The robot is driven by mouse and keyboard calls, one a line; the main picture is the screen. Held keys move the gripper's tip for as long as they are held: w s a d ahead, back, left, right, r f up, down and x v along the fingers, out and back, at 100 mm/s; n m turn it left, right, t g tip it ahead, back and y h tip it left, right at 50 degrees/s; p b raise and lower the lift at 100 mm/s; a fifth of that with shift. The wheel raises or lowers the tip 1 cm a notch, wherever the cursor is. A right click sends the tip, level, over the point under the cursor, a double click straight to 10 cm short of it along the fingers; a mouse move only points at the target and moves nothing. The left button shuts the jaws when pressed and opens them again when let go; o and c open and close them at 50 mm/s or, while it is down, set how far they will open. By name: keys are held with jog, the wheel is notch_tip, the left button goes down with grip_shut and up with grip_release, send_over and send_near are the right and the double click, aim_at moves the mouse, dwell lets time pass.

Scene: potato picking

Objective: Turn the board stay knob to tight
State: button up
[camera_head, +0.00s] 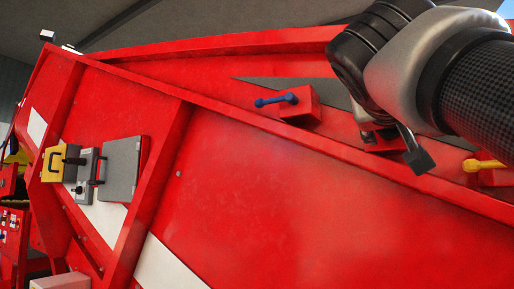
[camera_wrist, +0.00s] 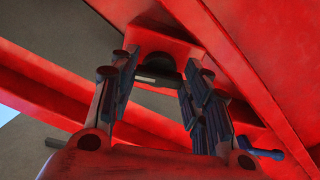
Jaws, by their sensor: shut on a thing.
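The board stay knob (camera_wrist: 158,66) looks like a dark rounded piece on a red block in the wrist view. My gripper (camera_wrist: 160,75) is shut on it, with one finger on each side. In the head view my gripper (camera_head: 392,140) reaches down to a red block (camera_head: 383,147) at the upper right of the machine. There the knob is mostly hidden behind my fingers. I cannot read the knob's turn position.
A blue lever (camera_head: 277,100) on a red block is left of my gripper and shows in the wrist view (camera_wrist: 262,153). A yellow lever (camera_head: 484,165) is to the right. A sloping red rail (camera_head: 230,118) runs below. Grey and yellow boxes (camera_head: 52,164) are far left.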

jog(key=shift+m, duration=0.5)
jog(key=o, duration=1.1)
jog(key=shift+c, duration=0.2)
jog(key=shift+a, duration=0.1)
jog(key=v, duration=0.7)
jog(key=shift+s, duration=0.2)
